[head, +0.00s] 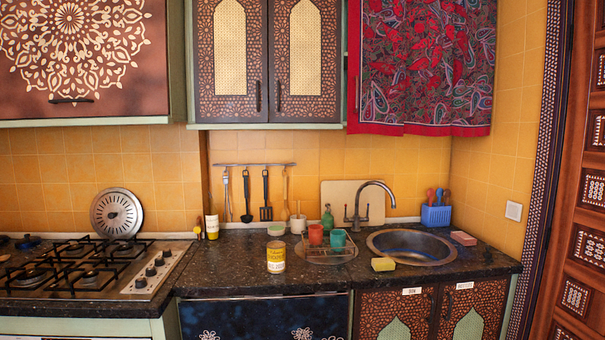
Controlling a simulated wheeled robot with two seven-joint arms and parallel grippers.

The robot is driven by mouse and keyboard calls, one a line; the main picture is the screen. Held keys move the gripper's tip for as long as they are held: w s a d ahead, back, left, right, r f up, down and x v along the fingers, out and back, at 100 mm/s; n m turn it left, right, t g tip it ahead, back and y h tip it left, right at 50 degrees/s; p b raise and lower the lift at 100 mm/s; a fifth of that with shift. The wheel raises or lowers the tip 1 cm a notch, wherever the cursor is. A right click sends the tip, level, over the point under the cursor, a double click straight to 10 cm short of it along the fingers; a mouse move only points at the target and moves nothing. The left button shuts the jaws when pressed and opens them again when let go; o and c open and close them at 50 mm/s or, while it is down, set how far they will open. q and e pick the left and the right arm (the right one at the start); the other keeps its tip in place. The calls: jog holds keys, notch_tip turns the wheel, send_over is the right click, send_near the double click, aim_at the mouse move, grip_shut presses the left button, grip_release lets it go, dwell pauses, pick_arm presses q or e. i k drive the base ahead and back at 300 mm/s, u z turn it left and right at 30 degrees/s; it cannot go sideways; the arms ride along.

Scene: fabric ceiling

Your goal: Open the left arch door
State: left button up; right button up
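Two upper cabinet doors with pale arch panels hang on the wall: a left arch door (230,100) and a right one (306,100). Both look shut. The left door's dark vertical handle (258,96) is near its right edge, close to the right door's handle (278,96). Below the sink, a lower left door (396,308) and a lower right door (470,305) carry green arches and small white labels. They also look shut, and their lower parts are cut off by the frame. Neither of my grippers is in view.
A dark counter (225,270) runs below the upper doors. On it stand a gas hob (85,268), a yellow tin (276,258), red and green cups and a sink (410,246). A red patterned cloth (422,65) hangs right of the upper doors. Utensils hang from a rail.

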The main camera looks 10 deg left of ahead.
aim_at(229, 37)
jog(key=i, duration=1.95)
jog(key=u, duration=0.45)
